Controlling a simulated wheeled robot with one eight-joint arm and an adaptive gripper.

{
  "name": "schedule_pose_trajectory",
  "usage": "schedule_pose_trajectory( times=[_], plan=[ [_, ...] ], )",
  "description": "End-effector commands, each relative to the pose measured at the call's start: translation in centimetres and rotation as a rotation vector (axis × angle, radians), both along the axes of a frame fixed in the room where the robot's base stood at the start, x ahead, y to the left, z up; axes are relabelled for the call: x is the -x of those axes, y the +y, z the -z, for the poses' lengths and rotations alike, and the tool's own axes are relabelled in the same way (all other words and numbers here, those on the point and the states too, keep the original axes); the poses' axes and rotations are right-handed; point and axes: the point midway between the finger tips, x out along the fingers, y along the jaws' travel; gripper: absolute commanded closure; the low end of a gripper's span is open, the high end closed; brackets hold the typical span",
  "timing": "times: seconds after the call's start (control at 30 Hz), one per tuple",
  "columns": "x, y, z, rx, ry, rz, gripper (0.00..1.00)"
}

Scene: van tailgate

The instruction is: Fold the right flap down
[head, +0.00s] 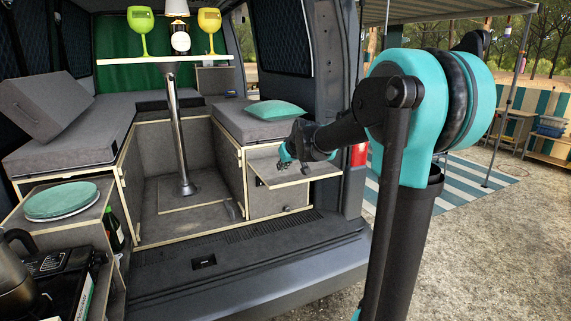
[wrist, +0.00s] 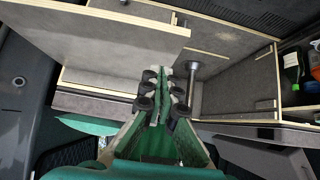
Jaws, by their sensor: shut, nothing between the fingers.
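The right flap (head: 297,170) is a grey panel with a pale edge on the end of the right bench box. It sticks out towards the tailgate, roughly level, above the box's lower front. In the wrist view, the flap (wrist: 95,32) seems to be the grey panel at the upper left, with its pale edge along it. My gripper (head: 284,157) is over the flap's inner left part in the head view. In the wrist view, the fingertips of my gripper (wrist: 160,72) are together and empty. I cannot tell whether they touch the flap.
A teal cushion (head: 275,110) lies on the right bench. A table post (head: 179,130) stands in the middle of the van, with goblets and a lamp on the tabletop (head: 165,60). Plates (head: 62,200) and a kettle (head: 14,275) are at the left. The bumper (head: 300,270) runs along the front.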

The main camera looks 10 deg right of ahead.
Motion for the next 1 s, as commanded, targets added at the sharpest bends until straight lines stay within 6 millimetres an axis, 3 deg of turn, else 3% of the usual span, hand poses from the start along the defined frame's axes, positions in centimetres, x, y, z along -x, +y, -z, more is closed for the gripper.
schedule_pose_trajectory(
  times=[0.2, 0.43, 1.0],
  plan=[
    [-2.3, 0.7, 2.7, 0.001, 0.001, 0.001, 1.00],
    [-2.1, 0.6, 5.5, 0.001, 0.001, 0.001, 1.00],
    [-2.1, 0.6, 6.3, 0.000, -0.002, 0.001, 1.00]
  ],
)
